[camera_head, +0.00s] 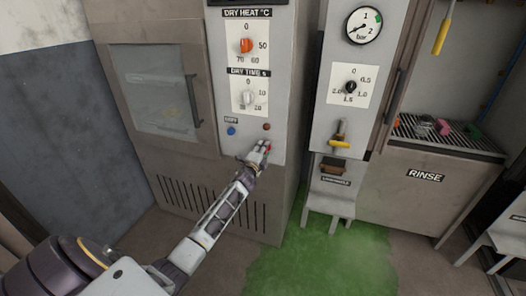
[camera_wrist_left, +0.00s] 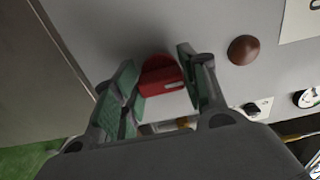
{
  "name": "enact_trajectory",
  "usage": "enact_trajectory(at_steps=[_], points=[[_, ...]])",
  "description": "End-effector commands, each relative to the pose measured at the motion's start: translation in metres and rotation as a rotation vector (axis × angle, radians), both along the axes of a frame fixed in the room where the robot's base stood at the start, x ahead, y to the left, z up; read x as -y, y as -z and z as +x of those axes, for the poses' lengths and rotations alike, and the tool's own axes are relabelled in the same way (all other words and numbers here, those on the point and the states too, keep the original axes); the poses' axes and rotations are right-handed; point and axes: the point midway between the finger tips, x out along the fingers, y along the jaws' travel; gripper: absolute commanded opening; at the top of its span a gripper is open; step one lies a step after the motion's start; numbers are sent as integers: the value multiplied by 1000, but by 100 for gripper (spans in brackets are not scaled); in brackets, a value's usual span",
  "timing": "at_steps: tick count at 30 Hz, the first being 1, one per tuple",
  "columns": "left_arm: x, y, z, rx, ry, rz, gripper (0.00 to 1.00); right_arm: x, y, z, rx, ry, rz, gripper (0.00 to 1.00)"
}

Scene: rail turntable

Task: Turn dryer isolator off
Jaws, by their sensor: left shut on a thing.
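The dryer isolator is a red rotary knob (camera_wrist_left: 160,77) with a white mark, low on the dryer's grey control panel (camera_head: 277,85). In the left wrist view it sits between my green-padded fingers, with the white mark lying roughly sideways. In the head view only a little red of the knob (camera_head: 268,147) shows; the gripper hides the rest. My left gripper (camera_head: 258,152) is shut on the knob, one finger on each side. The knob's position labels cannot be read. My right gripper is not in view.
Above the knob are a brown button (camera_head: 266,126), a blue button (camera_head: 231,131), the white dry time dial (camera_head: 248,98) and the orange dry heat dial (camera_head: 246,45). The dryer door handle (camera_head: 193,101) is left. A panel with a yellow lever (camera_head: 339,141) stands right, beyond green floor (camera_head: 330,262).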

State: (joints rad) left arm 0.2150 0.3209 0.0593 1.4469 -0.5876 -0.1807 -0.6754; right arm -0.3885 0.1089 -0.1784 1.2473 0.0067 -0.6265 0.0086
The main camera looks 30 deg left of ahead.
Motion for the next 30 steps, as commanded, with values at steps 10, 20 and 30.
enact_trajectory(at_steps=[10, 20, 30], points=[[-1, 1, 0, -1, -2, -3, 53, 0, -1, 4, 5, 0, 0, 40], [0, 0, 0, -1, -1, -1, 64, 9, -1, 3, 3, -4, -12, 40], [1, 0, -5, -1, -1, 0, 64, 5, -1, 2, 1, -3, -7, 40]])
